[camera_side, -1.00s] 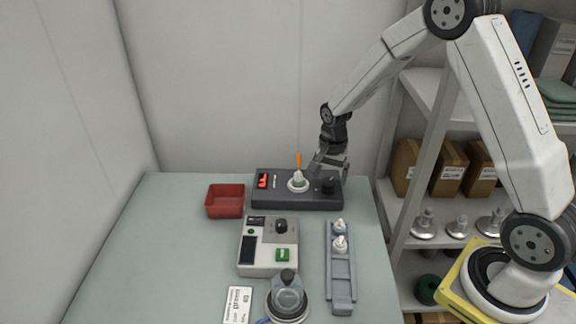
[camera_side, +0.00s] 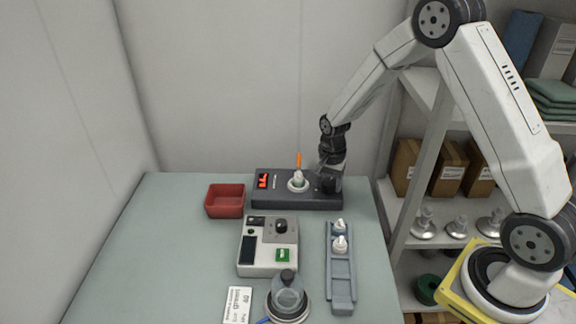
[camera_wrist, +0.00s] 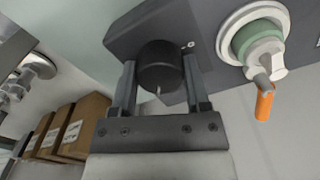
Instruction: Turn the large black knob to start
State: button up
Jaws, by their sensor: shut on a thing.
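The large black knob (camera_wrist: 160,62) stands on the right end of the dark control box (camera_side: 275,201). In the wrist view a pale pointer line shows on the knob's side. My gripper (camera_wrist: 158,84) has one finger on each side of the knob and is shut on it. In the side view my gripper (camera_side: 330,178) is down at the box's right end and hides most of the knob. A white nozzle with an orange tip (camera_side: 298,160) stands in a round seat left of the knob; its orange end (camera_wrist: 265,102) also shows in the wrist view.
A red tray (camera_side: 225,212) lies left of the box. In front are a beige device (camera_side: 252,268) with a smaller black knob, a blue-grey rack (camera_side: 342,287) with white caps, and a grey round fixture (camera_side: 288,296). Shelves stand at the right. The table's left side is clear.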

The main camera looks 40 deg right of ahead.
jog(key=shift+n, duration=0.5)
jog(key=n, duration=1.1)
jog(key=shift+n, duration=0.3)
jog(key=n, duration=1.2)
dwell(0.3)
jog(key=o, duration=1.3)
jog(key=shift+r, duration=0.1)
